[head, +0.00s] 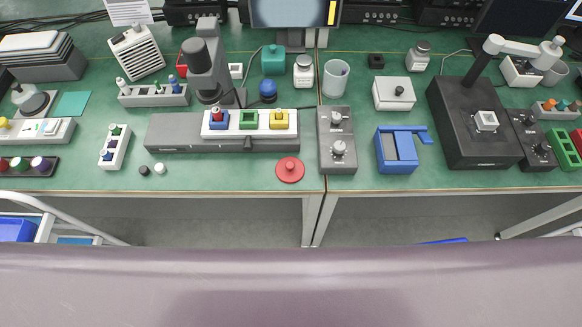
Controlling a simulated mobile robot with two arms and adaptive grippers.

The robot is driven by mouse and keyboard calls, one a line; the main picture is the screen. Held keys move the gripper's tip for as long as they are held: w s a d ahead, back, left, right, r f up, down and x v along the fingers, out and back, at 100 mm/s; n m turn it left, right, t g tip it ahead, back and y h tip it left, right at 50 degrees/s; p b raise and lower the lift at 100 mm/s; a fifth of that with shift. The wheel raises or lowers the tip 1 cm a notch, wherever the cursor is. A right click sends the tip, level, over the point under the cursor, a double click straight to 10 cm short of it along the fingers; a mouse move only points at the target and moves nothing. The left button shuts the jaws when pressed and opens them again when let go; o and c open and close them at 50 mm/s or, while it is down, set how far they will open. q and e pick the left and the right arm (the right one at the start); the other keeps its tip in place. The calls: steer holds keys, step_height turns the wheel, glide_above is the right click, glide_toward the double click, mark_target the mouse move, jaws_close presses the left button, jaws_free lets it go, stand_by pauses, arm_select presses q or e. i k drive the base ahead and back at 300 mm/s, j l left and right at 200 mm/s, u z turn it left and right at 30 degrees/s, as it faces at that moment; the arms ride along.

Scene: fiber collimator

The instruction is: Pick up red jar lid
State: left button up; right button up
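The red jar lid (290,170) is a flat red disc with a small raised knob on top. It lies on the green bench top near the front edge, left of the seam between the two tables. It is just in front of the grey rail and left of the grey block with two knobs. Nothing covers it. Neither of my grippers is in the head view.
Behind the lid is the long grey rail (180,134) carrying a white holder with blue, green and yellow blocks. The two-knob grey block (338,140) stands to its right, then a blue box (396,150). Small black (144,170) and white (160,168) caps lie left. Bench surface around the lid's left is clear.

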mark_target(289, 170)
steer(key=k+j+u, duration=0.45)
steer(key=k+j, duration=0.5)
